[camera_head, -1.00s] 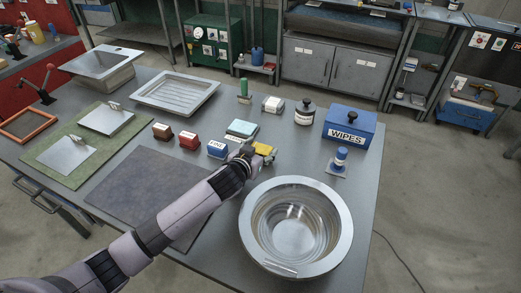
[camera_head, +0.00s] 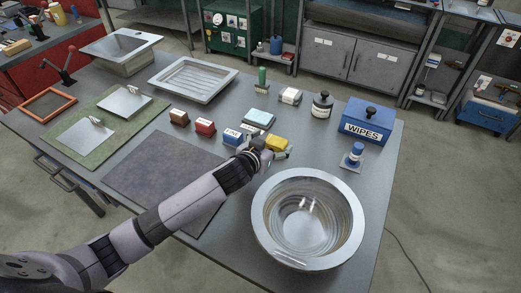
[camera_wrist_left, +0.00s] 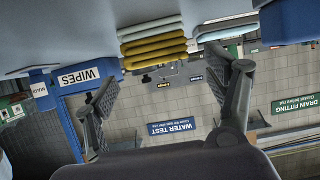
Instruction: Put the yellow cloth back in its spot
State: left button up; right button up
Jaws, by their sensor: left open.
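The yellow cloth (camera_head: 277,143) is a folded stack on the metal table, left of and beyond the steel bowl, behind my left gripper in the head view. My left gripper (camera_head: 268,149) is low over the table, right at the cloth. In the left wrist view, which looks upside down, my left gripper (camera_wrist_left: 163,72) has its fingers spread. The folded yellow cloth (camera_wrist_left: 155,52) shows between and just beyond them, with pale folded cloth (camera_wrist_left: 150,31) next to it. I cannot tell whether the fingers touch it. My right gripper is not in view.
Near the cloth are a steel bowl (camera_head: 256,222), a blue WIPES box (camera_head: 372,112), a light blue cloth (camera_head: 260,117), a blue-and-white block (camera_head: 232,138) and a red block (camera_head: 205,128). A dark mat (camera_head: 150,165) lies to the left.

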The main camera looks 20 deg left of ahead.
pick_arm(q)
jog(key=v, duration=0.8)
jog(key=shift+s+a+r, duration=0.1)
jog(key=shift+s+r, duration=0.2)
jog(key=shift+r, duration=0.05)
jog(key=shift+r, duration=0.1)
